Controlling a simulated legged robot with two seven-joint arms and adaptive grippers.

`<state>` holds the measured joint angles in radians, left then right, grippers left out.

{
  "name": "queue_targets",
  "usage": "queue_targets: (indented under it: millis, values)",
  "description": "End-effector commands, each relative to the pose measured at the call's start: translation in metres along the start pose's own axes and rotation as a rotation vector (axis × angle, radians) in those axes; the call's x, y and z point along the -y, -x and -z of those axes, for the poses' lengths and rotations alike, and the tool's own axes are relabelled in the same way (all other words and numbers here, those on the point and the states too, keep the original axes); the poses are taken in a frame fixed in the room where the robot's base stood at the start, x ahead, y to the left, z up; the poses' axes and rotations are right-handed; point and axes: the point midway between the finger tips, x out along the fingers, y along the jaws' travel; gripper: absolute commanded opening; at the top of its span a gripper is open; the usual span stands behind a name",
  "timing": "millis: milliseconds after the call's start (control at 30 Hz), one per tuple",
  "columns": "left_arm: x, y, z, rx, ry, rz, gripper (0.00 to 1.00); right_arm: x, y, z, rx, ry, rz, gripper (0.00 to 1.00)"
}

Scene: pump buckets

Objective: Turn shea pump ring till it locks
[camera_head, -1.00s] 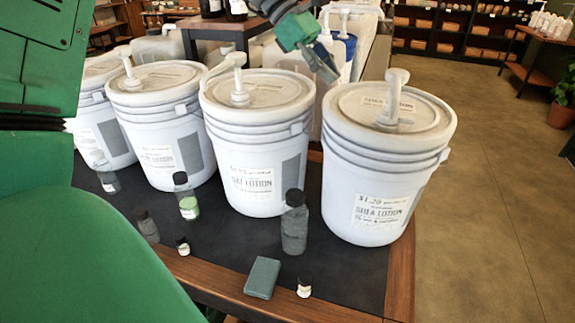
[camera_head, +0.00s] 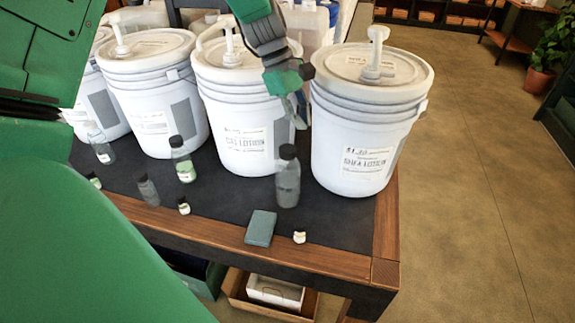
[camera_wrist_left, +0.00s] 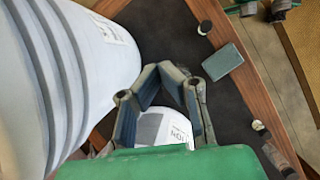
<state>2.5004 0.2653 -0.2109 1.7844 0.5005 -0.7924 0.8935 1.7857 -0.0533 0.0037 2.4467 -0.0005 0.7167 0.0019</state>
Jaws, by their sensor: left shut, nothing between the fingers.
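The shea bucket (camera_head: 360,128) is white, with a "SHEA LOTION" label, and stands upright at the right end of the table. Its white pump (camera_head: 377,48) rises from the lid, and the pump ring (camera_head: 373,73) sits at the pump's base, level with the lid. Whether the ring is locked cannot be told. My left gripper (camera_head: 301,108) hangs between the shea bucket and the bucket to its left, below lid height and apart from the pump. In the left wrist view its fingers (camera_wrist_left: 174,78) are shut and empty.
Other white pump buckets (camera_head: 240,125) stand in a row to the left. A dark bottle (camera_head: 287,180), a teal block (camera_head: 261,228) and small bottles stand in front on the dark mat. The table's wooden right edge (camera_head: 387,225) is close to the shea bucket; open floor lies beyond.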

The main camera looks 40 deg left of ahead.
Motion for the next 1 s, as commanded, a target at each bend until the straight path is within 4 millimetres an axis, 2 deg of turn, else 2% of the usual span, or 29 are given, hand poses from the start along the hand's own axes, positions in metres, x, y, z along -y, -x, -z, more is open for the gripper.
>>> queue_targets:
  millis: [100, 500, 700, 1000]
  values:
    - [0.011, -0.022, 0.01, -0.048, -0.046, 0.022, 0.0, 0.0, 0.0, 0.0, 0.0, 0.0, -0.001, 0.4]
    - [0.047, -0.082, 0.036, -0.192, -0.232, 0.089, 0.0, 0.0, 0.0, 0.0, -0.001, 0.0, -0.001, 0.4]
    - [0.058, -0.098, 0.043, -0.228, -0.294, 0.109, 0.0, 0.0, 0.0, 0.0, -0.001, 0.0, -0.001, 0.4]
    - [0.06, -0.101, 0.045, -0.238, -0.312, 0.113, 0.0, 0.0, 0.0, 0.0, -0.001, 0.0, -0.001, 0.4]
